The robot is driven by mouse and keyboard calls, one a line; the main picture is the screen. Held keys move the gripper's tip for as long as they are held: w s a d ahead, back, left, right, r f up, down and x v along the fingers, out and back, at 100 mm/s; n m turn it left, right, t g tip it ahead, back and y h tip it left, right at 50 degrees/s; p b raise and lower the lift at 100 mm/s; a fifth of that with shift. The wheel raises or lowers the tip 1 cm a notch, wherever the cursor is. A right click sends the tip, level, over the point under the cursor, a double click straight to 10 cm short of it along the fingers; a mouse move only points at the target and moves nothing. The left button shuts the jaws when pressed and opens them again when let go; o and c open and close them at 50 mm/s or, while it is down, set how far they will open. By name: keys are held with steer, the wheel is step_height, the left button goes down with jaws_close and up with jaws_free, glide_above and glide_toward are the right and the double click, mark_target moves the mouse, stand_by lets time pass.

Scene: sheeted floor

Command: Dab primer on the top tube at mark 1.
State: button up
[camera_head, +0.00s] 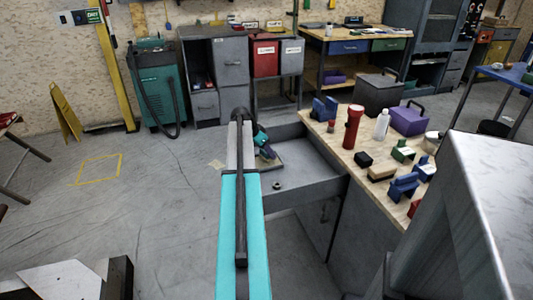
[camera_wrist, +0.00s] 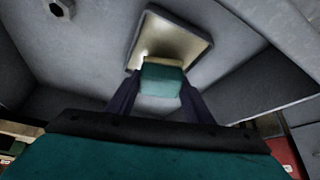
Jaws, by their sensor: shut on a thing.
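In the wrist view my gripper (camera_wrist: 160,88) has its dark blue fingers shut on a teal block with a pale strip along its far edge (camera_wrist: 162,80), which looks like a dabber. It is over a shallow tray with a pale, shiny inside and a raised rim (camera_wrist: 202,48). I cannot tell whether the block touches the tray. In the head view my gripper (camera_head: 264,144) is inside an open grey drawer, above the tray (camera_head: 279,163), partly hidden by my arm. I cannot make out a top tube or mark 1.
The open drawer (camera_head: 312,188) has a hex nut (camera_head: 277,185) on its floor. The floor at left is mostly clear.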

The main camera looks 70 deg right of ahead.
steer(key=shift+r+p, duration=1.15)
steer(key=shift+r, duration=1.2)
steer(key=shift+w+r, duration=0.1)
